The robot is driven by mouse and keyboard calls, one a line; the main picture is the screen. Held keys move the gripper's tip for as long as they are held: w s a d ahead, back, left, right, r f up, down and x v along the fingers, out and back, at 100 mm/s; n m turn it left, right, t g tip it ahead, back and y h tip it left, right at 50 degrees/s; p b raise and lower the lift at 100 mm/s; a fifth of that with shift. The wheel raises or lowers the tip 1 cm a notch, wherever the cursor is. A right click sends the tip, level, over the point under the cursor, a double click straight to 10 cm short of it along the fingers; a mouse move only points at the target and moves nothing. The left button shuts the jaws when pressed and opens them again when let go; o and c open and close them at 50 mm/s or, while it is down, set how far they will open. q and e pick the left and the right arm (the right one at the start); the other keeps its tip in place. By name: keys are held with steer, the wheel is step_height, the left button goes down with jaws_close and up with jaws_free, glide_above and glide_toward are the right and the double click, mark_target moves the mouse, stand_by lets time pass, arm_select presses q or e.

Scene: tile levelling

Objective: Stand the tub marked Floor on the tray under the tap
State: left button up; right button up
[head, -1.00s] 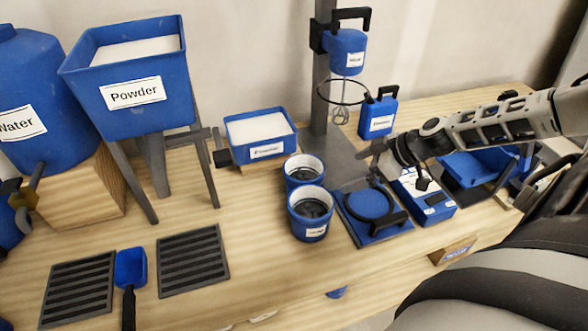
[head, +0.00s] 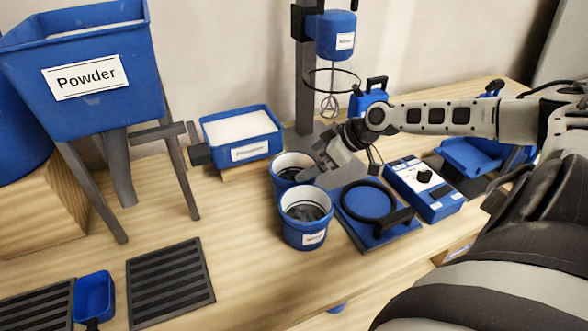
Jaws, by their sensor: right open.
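Two blue tubs with white rims stand close together mid-bench. The front tub (head: 304,236) has a white label too small to read; the rear tub (head: 277,181) is partly hidden behind it and my gripper, and its label does not show. My right gripper (head: 315,176) is open, low at the right side of the rear tub, above the front tub's far rim; I cannot tell whether it touches either. Two dark slotted trays lie at the lower left, the left tray (head: 36,308) cut by the frame. The tap is out of view. My left gripper is not in view.
A Powder hopper (head: 140,92) on legs stands left, beside the cut-off blue water tank (head: 20,150). A blue scoop (head: 94,294) lies between the left tray and right tray (head: 170,283). A mixer (head: 337,36) stands behind the tubs. The bench between right tray and tubs is clear.

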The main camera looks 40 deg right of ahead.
mark_target(294, 167)
steer(key=shift+b+x, duration=0.3)
steer(key=shift+x, duration=3.2)
steer(key=shift+r, duration=0.15)
steer(key=c, duration=1.5)
steer(key=shift+w+r, duration=0.15)
steer(key=shift+c, duration=1.1)
